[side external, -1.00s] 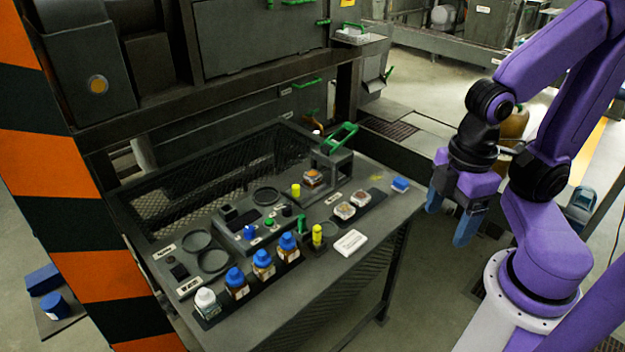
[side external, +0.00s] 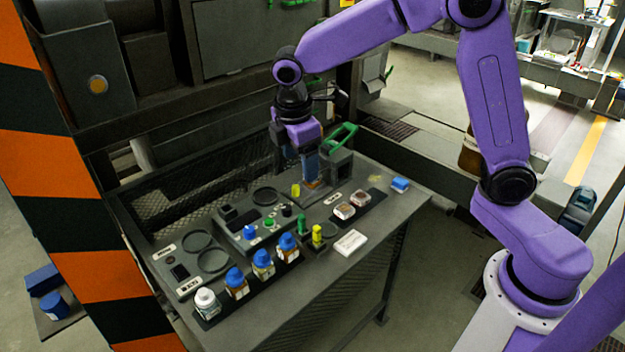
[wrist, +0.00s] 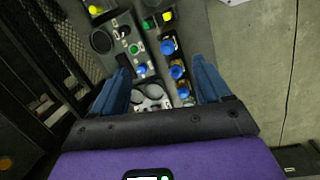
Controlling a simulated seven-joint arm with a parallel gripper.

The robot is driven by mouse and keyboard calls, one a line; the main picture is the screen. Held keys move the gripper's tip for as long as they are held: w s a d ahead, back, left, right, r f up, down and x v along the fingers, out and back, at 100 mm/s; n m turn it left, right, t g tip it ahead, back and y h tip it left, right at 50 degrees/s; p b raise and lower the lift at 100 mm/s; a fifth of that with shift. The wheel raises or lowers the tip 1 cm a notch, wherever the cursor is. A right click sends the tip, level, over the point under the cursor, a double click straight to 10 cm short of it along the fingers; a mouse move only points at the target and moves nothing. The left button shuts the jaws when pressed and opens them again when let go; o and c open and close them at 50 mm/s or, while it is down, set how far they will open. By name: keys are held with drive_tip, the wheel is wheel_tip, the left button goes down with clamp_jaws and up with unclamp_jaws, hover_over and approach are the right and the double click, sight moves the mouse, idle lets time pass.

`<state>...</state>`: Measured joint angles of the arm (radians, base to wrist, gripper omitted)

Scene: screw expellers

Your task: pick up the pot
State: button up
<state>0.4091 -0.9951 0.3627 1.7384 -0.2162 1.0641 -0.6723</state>
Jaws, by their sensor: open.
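No thing in view is plainly marked as the pot. Several blue-capped bottles (side external: 263,262) and a white-capped bottle (side external: 206,302) stand in a row along the bench's front. Two small clear containers (side external: 345,210) sit on a dark strip.
The press with a green handle (side external: 342,138) stands close to the right of my gripper. A mesh guard (side external: 185,190) rises behind the bench. Yellow (side external: 317,235) and green upright pieces stand mid-bench. A white block (side external: 351,242) and a blue block (side external: 400,185) lie at the right.

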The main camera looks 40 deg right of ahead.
drive_tip(key=w+d+f+n+h, duration=0.1)
drive_tip(key=w+d+f, duration=0.2)
drive_tip(key=w+d, duration=0.25)
drive_tip(key=w+d+f+n+g+h, duration=0.1)
drive_tip(key=w+d+f, duration=0.25)
drive_tip(key=w, duration=0.35)
drive_tip(key=w+d+f, duration=0.3)
drive_tip(key=w+d, duration=0.2)
drive_tip(key=w, duration=0.2)
drive_tip(key=x, duration=1.1)
drive_tip(key=shift+s+d+f, duration=0.1)
drive_tip(key=shift+s+d, duration=0.2)
drive_tip(key=shift+d, duration=0.05)
drive_tip(key=shift+d+x, duration=0.2)
drive_tip(key=shift+x, duration=1.15)
drive_tip(key=shift+d+x, duration=0.2)
drive_tip(key=shift+x, duration=1.15)
drive_tip(key=shift+s+r, duration=0.2)
drive_tip(key=c, duration=1.3)
drive_tip(key=shift+o, duration=0.2)
drive_tip(key=shift+r, duration=0.1)
